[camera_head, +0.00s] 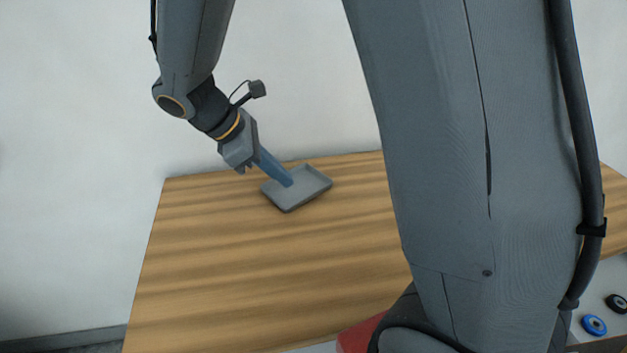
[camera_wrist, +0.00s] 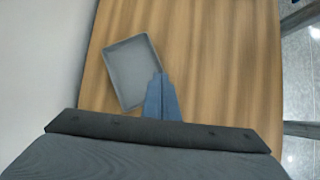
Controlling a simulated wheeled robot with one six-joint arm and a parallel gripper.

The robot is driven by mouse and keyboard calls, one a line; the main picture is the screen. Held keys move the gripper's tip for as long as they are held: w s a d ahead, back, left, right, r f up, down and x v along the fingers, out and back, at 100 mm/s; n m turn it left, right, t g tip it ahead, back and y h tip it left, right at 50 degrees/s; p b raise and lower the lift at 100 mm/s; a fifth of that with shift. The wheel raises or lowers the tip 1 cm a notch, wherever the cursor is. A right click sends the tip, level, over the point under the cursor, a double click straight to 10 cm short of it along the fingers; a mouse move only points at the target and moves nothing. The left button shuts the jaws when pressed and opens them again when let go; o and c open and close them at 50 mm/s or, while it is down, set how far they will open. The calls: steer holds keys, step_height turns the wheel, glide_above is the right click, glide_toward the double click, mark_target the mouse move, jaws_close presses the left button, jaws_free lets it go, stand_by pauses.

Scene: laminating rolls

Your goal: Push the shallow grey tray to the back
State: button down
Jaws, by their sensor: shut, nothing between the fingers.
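The shallow grey tray (camera_head: 312,184) lies on the wooden table near its back edge, turned at an angle. My gripper (camera_head: 290,183) is shut and empty. Its blue fingers reach down over the tray's left part in the head view and hide some of it. In the wrist view the tray (camera_wrist: 130,68) appears empty, and my fingertips (camera_wrist: 158,76) overlap its lower right edge. I cannot tell whether the fingertips touch the tray.
The wooden table (camera_head: 240,270) is clear around the tray. A pale wall (camera_head: 300,90) stands behind the table. My arm covers the table's right part in the head view. A blue roll (camera_head: 594,325) and a black roll (camera_head: 616,303) lie on a light surface at the lower right.

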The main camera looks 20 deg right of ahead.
steer(key=w+a+n+h, duration=0.2)
steer(key=w+n, duration=0.1)
steer(key=t+p, duration=0.1)
glide_toward(325, 179)
step_height(325, 179, down, 4)
steer(key=shift+s+f, duration=0.1)
steer(key=shift+f, duration=0.05)
steer(key=d+p, duration=0.1)
steer(key=d, duration=0.1)
steer(key=shift+d, duration=0.9)
steer(key=shift+d, duration=0.1)
